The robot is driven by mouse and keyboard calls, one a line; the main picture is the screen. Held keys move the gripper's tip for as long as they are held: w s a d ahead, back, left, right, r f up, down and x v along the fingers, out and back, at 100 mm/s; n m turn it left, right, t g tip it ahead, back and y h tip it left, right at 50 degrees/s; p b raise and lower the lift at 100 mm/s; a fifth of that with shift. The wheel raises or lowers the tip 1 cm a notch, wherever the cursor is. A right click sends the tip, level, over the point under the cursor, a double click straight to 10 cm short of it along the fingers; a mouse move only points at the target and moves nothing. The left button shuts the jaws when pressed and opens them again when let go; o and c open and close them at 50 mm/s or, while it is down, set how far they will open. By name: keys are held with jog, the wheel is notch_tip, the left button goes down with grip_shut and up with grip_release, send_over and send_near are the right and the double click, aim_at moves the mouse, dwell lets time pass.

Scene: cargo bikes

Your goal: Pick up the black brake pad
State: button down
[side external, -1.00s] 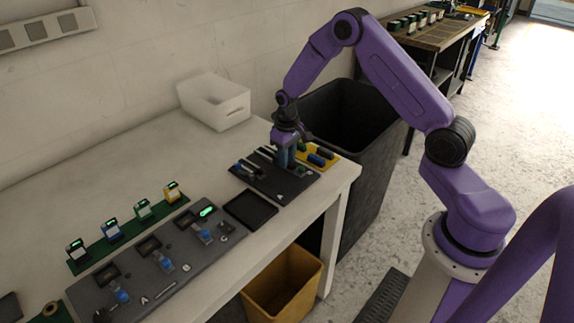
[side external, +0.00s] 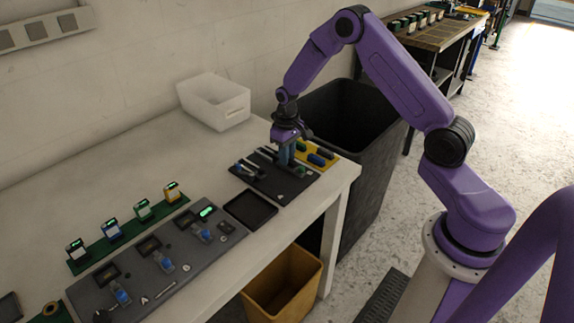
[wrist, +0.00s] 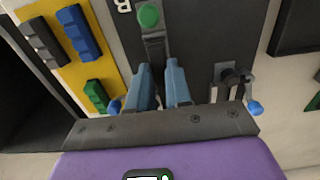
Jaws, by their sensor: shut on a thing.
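My gripper (wrist: 159,68) is over a dark fixture board (wrist: 203,45). Its two blue fingers close on a narrow dark piece (wrist: 155,48) between them; I cannot tell whether this piece is a brake pad or part of the fixture. A round green knob (wrist: 149,15) shows just beyond it. A black ribbed block (wrist: 42,42), which looks like a brake pad, lies on the yellow tray (wrist: 65,75) to the left, apart from the fingers. In the side view my gripper (side external: 287,160) hides part of the board (side external: 262,183).
A blue block (wrist: 78,32) and a green block (wrist: 97,95) share the yellow tray. A clamp with a blue tip (wrist: 254,108) stands right of the fingers. A flat black tray (side external: 250,209), a white bin (side external: 214,100) and a large black bin (side external: 350,125) are nearby.

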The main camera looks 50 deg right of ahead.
jog(key=shift+r, duration=2.9)
